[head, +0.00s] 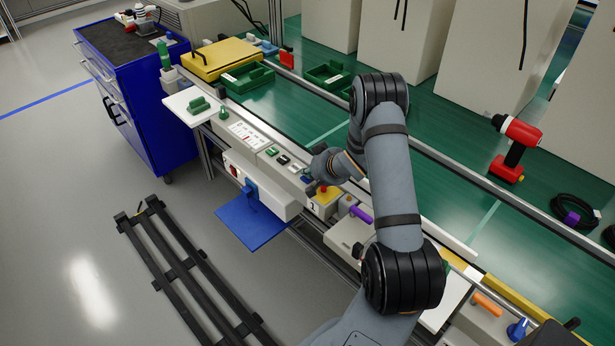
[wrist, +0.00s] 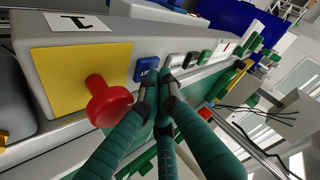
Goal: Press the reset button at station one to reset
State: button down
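The station one panel (wrist: 110,28) carries a "1" label (wrist: 78,21) in the wrist view. On it are a yellow plate with a red mushroom button (wrist: 108,101) and, beside it, a blue button (wrist: 146,66) with pale marking. White, black and green buttons follow along the row. The blue button also shows in the head view (head: 305,179). My gripper (wrist: 164,82) has its green-sleeved fingers bunched together with nothing between them. The fingertips are beside the blue button, near the white one; I cannot tell whether they touch. In the head view my gripper (head: 314,172) is over the panel.
The red mushroom button (head: 323,189) is close to my gripper. A blue tray (head: 252,222) sticks out in front of the bench. The green conveyor (head: 310,112) lies behind the panel, with green bins (head: 327,74) and a red tool (head: 514,147) on it.

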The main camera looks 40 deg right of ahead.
jog(key=shift+r+p, duration=0.45)
jog(key=shift+r, duration=0.25)
jog(key=shift+r, duration=0.1)
jog(key=shift+r+p, duration=2.05)
jog(key=shift+r, duration=0.35)
notch_tip(320, 180, up, 4)
jog(key=p, duration=0.4)
send_over(309, 179)
jog(key=shift+w, duration=0.1)
jog(key=shift+f, duration=0.1)
